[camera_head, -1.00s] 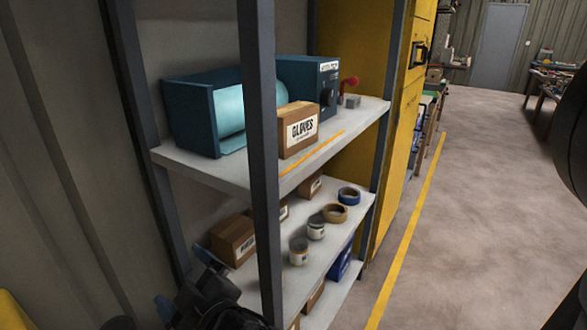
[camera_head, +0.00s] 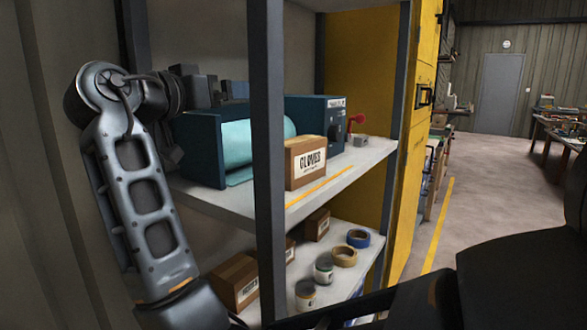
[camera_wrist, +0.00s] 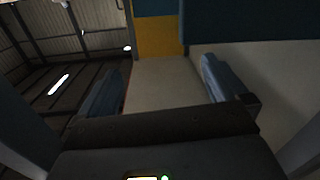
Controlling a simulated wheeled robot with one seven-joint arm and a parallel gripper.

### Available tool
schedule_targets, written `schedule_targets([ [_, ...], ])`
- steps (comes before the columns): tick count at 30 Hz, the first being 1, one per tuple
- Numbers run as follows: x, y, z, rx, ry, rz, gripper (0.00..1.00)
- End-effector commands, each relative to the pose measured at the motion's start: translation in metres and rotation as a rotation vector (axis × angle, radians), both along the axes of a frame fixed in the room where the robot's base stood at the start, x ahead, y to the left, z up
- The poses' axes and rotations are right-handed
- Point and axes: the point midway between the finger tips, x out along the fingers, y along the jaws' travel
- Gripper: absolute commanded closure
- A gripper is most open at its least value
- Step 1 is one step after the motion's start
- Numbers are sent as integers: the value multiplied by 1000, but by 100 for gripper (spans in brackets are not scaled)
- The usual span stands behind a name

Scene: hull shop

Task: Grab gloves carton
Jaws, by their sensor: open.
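The gloves carton (camera_head: 305,164) is a small brown box with a white GLOVES label. It stands upright near the front edge of the upper shelf (camera_head: 345,168), just right of the grey front post. My gripper (camera_head: 232,90) is raised above the teal roll holder, left of and higher than the carton, and partly hidden behind that post. In the wrist view my gripper (camera_wrist: 162,82) shows two blue fingers spread apart with nothing between them. I cannot make out the carton in the wrist view.
The grey front post (camera_head: 268,170) stands close left of the carton. A red-handled item (camera_head: 356,121) is farther right. Tape rolls, tins and cartons sit on the lower shelf (camera_head: 325,252).

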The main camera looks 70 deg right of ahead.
Motion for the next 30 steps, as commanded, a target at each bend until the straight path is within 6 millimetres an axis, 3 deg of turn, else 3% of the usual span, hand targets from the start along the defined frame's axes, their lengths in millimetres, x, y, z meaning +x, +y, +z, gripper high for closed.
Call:
schedule_targets([
  [3, -45, -31, 7, 119, -107, -167, 0],
  [6, -68, -43, 7, 188, -165, -252, 0],
  [9, -79, -47, 5, 224, -193, -293, 0],
  [13, -82, -48, -10, 234, -197, -304, 0],
  [23, -81, -48, -74, 231, -195, -301, 0],
  [30, -91, -68, -80, 232, -200, -301, 0],
])
